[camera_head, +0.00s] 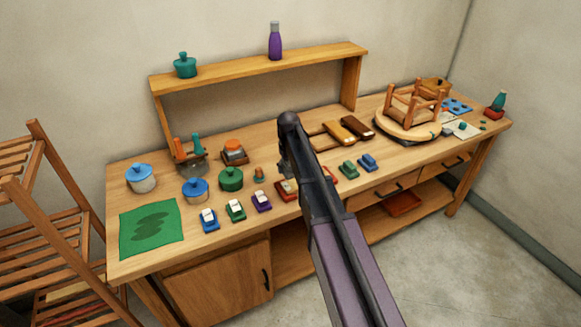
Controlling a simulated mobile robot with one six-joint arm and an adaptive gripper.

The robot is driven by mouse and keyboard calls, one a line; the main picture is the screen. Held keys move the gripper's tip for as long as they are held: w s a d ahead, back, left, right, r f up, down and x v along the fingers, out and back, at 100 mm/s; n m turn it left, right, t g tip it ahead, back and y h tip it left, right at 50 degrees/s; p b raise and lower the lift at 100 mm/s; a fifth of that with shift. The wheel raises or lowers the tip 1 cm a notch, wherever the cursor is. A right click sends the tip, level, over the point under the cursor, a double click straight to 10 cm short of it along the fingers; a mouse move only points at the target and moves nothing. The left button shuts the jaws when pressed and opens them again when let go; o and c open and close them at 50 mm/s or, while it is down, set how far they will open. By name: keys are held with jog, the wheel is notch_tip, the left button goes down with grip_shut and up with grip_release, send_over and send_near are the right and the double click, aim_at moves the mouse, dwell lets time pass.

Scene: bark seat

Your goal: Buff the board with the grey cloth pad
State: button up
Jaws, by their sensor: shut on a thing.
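My arm reaches in from the bottom right over the middle of the bench. My gripper (284,165) shows only as a dark part at the far end of the arm, and its fingertips are hidden. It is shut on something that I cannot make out. I cannot pick out the grey cloth pad. Long wooden pieces, one light (341,131) and one dark brown (357,127), lie behind and right of the arm; I cannot tell whether either is the board.
A row of small blocks (235,211) lines the bench's (185,270) front. Lidded pots (141,178) and a green mat (151,229) are at left. An upturned stool (413,104) rests on a round board (386,129) at right. A raised shelf (255,68) stands behind.

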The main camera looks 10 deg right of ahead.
jog(key=shift+w+d, duration=0.15)
jog(key=shift+w, duration=0.3)
jog(key=shift+f, duration=0.1)
